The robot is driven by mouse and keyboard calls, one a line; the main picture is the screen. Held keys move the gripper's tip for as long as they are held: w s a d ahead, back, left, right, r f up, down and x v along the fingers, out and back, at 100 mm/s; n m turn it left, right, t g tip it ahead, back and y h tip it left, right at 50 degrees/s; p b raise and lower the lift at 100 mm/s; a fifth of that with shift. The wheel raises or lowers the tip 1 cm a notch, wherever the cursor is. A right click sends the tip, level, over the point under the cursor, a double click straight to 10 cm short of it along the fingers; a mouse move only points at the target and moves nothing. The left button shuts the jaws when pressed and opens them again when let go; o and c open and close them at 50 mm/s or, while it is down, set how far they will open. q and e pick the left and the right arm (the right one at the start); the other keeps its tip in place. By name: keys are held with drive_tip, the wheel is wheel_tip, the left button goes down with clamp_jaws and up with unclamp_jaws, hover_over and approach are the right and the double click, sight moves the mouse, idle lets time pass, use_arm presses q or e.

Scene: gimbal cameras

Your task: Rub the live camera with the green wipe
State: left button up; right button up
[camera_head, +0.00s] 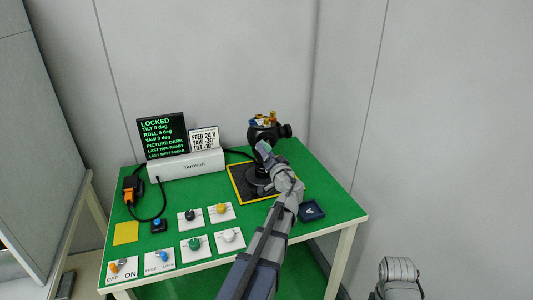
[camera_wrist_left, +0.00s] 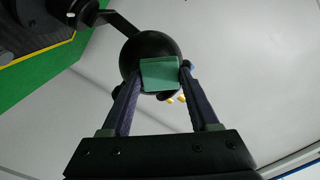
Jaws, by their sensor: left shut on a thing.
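The black ball-shaped camera (camera_head: 268,133) is on a gimbal stand on a black mat with a yellow edge (camera_head: 240,190), at the back of the green table. In the left wrist view the black ball (camera_wrist_left: 150,48) fills the upper middle. My left gripper (camera_head: 264,150) reaches up in front of the camera. In the left wrist view its fingers (camera_wrist_left: 161,76) are shut on the green wipe (camera_wrist_left: 160,75), which overlaps the ball's lower part. I cannot tell whether the wipe touches the ball. My right gripper is not in view.
A dark screen (camera_head: 164,135) reads LOCKED and PICTURE DARK, beside a small sign (camera_head: 204,139). Several knobs (camera_head: 190,217) and two switch panels (camera_head: 122,269) fill the front left. A yellow square (camera_head: 125,233) lies left. A dark blue tray (camera_head: 312,211) marked A stands right.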

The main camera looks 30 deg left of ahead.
sight(271, 147)
use_arm(q)
drive_tip(key=shift+x, duration=0.9)
idle(0.3)
drive_tip(key=shift+w+d, duration=1)
drive_tip(key=shift+w+d, duration=0.4)
drive_tip(key=shift+w, duration=0.2)
drive_tip(key=shift+w+d, duration=0.4)
drive_tip(key=shift+w, duration=0.15)
drive_tip(key=shift+s, duration=0.1)
drive_tip(key=shift+s+a, duration=1)
